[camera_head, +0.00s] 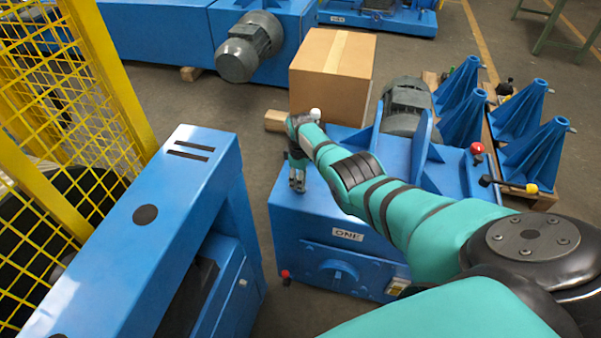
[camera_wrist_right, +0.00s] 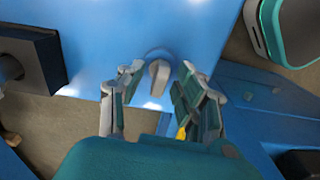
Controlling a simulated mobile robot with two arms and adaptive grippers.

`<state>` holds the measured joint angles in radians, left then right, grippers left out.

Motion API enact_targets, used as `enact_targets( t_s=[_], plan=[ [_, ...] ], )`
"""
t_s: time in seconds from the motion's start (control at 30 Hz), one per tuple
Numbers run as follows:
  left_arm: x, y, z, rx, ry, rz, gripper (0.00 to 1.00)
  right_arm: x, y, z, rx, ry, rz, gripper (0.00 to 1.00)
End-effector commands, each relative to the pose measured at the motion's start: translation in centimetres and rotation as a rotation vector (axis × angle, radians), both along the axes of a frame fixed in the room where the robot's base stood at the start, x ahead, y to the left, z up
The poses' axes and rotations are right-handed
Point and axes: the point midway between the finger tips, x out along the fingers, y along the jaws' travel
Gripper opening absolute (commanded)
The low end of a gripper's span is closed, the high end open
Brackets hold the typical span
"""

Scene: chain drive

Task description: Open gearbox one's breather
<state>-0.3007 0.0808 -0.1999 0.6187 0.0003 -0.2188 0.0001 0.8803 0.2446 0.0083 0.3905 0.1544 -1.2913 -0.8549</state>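Gearbox one (camera_head: 310,222) is the blue housing marked ONE in the head view. My right gripper (camera_head: 297,186) points down over the left part of its top. In the right wrist view, a small grey breather knob (camera_wrist_right: 158,74) stands on the blue top face. The fingers of my right gripper (camera_wrist_right: 162,80) are open, one on each side of the knob, with visible gaps. I cannot tell how far above the face the fingertips are. In the head view the gripper hides the knob. My left gripper is in neither view.
A blue machine cover (camera_head: 160,220) and a yellow mesh guard (camera_head: 60,120) stand to the left. A cardboard box (camera_head: 330,85) and a grey motor (camera_head: 405,105) are behind the gearbox. A red-knobbed lever (camera_head: 477,148) is at right. Blue stands (camera_head: 530,150) sit on a pallet.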

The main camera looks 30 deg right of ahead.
Motion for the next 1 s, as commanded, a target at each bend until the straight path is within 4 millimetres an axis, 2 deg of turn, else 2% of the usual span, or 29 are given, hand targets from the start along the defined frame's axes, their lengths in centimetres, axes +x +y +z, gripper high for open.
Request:
enact_targets(
  t_s=[0.27, 0.5, 0.63, 0.8, 1.0],
  plan=[
    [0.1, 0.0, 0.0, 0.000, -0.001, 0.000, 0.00, 0.0, -0.1, 2.7, -0.001, -0.003, 0.000, 0.35],
    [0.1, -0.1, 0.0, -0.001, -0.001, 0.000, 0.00, 0.1, -0.1, 8.0, -0.002, -0.004, 0.000, 0.35],
    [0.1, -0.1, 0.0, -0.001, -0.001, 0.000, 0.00, 0.0, -0.1, 10.1, -0.001, -0.002, 0.000, 0.35],
    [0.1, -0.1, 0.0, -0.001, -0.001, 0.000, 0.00, 0.0, 0.0, 11.5, 0.000, 0.001, 0.000, 0.35],
    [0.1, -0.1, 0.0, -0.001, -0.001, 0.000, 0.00, 0.0, 0.0, 11.8, 0.000, 0.001, 0.000, 0.35]
  ],
)
